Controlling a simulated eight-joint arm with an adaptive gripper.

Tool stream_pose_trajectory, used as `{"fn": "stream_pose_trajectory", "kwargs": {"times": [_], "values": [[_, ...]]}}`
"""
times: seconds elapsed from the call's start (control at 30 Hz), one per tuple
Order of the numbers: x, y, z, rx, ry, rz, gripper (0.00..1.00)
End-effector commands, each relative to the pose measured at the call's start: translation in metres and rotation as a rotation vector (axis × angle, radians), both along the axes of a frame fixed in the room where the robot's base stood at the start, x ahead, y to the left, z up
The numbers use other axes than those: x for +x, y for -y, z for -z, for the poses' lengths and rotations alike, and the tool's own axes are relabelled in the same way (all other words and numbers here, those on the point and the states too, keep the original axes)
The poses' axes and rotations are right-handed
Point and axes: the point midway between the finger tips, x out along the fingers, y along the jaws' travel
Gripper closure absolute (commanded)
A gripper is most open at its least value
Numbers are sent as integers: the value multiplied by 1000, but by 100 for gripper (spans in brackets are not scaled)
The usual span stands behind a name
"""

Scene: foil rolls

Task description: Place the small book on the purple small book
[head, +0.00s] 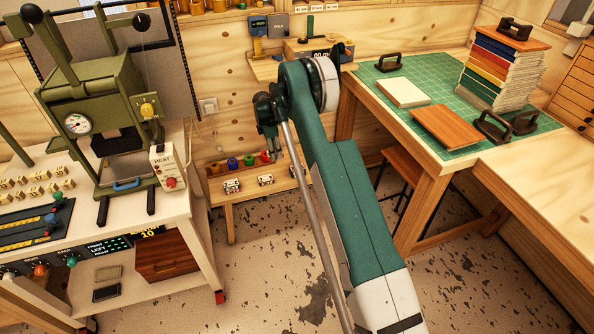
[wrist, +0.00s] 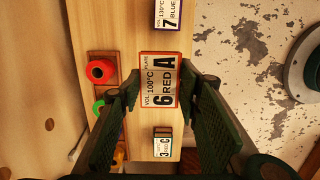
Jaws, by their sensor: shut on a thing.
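My gripper (wrist: 161,92) is shut on a small book with a red border (wrist: 161,82), labelled "6 RED A". A finger is on each side of it. It looks larger than its neighbours, so it seems nearer the camera. A small book with a purple border (wrist: 168,14), labelled "7 BLUE", lies at the top of the wrist view, partly cut off. Another small book (wrist: 162,144), labelled "3 RED C", lies below. In the head view my gripper (head: 270,157) hangs over the low bench; whether the held book shows there I cannot tell.
The low wooden bench (head: 243,205) carries small books and coloured foil rolls, including a red one (wrist: 101,70), along its far side. A press (head: 95,100) stands on the left table. A green mat (head: 440,85) with books and a stacked pile (head: 503,70) is at right.

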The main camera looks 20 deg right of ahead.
Motion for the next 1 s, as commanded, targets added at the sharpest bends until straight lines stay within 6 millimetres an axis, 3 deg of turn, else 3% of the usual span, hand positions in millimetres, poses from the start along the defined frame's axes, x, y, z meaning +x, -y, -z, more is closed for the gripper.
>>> {"fn": "stream_pose_trajectory", "kwargs": {"times": [0.03, 0.2, 0.4, 0.6, 1.0], "values": [[-2, 20, 2, 0, 0, 4, 79], [-8, 71, 1, -1, 0, 3, 79], [-13, 105, 0, -1, -1, 1, 79], [-14, 114, -1, -1, 0, 0, 79], [-14, 114, 4, -1, 0, 0, 79]]}}
